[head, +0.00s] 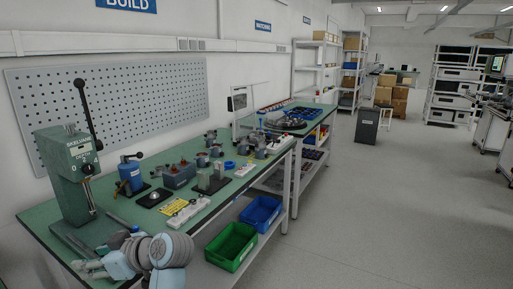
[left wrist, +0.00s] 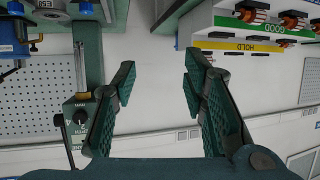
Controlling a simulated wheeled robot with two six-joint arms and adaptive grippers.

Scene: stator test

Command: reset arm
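My left gripper (head: 92,268) shows at the lower left of the head view, by the near end of the green-topped bench (head: 50,237). In the left wrist view my left gripper (left wrist: 158,78) has its two dark green fingers spread wide, with only pale wall between them. It holds nothing. That view is upside down. My right gripper is in neither view.
A green press (head: 68,165) stands on the bench near my left gripper; it also shows in the left wrist view (left wrist: 88,118). Farther along are a blue press (head: 131,174) and several small parts. Green (head: 231,247) and blue (head: 261,213) bins sit below.

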